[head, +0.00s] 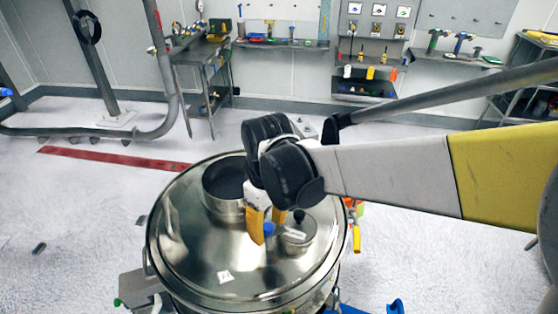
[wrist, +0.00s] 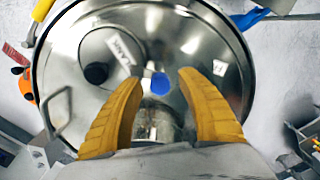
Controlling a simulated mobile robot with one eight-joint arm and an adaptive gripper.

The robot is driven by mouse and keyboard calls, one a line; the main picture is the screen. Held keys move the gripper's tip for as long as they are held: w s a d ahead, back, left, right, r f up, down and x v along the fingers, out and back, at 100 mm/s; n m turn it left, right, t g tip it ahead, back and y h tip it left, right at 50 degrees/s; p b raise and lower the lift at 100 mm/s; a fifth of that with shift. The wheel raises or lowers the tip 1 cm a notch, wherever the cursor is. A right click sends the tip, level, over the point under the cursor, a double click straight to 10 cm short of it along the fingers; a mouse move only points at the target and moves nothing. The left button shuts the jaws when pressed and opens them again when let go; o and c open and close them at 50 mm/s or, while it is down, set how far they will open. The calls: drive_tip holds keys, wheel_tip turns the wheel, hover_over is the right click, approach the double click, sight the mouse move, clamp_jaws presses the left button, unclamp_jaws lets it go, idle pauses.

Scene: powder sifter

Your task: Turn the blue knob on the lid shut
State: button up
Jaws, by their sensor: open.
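The blue knob (wrist: 160,83) sits on the shiny metal lid (wrist: 222,40) of the sifter. In the wrist view it lies between and a little beyond my two yellow fingertips, with clear gaps on both sides. My gripper (wrist: 158,78) is open and points down at the knob. In the head view the gripper (head: 267,228) is over the lid, and the blue knob (head: 269,230) shows partly beside a finger. I cannot tell how high the fingertips are above the knob, or which way the knob is turned.
A black-knobbed cap (head: 298,232) stands on the lid right of the gripper. An open metal collar (head: 224,188) rises from the lid at the left. A blue handle (head: 393,306) shows by the sifter's lower right. The floor to the left is mostly clear.

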sight(269, 225)
drive_tip(key=shift+r, duration=0.15)
wheel_tip(269, 225, up, 12)
drive_tip(key=shift+w, duration=0.15)
drive_tip(key=shift+d, duration=0.1)
drive_tip(key=s+d+f+m+t+b, duration=0.3)
drive_tip(key=d+f+m+b, duration=0.2)
drive_tip(key=d+f+b, duration=0.3)
drive_tip(key=s+d+f+m+t+b, duration=0.2)
drive_tip(key=d+f+m+t+b, duration=0.2)
drive_tip(key=d+f, duration=0.8)
drive_tip(key=d+m+b, duration=0.2)
drive_tip(key=d+b, duration=0.2)
drive_tip(key=d, duration=0.1)
drive_tip(key=shift+s+d+f, duration=0.15)
drive_tip(key=shift+s, duration=0.25)
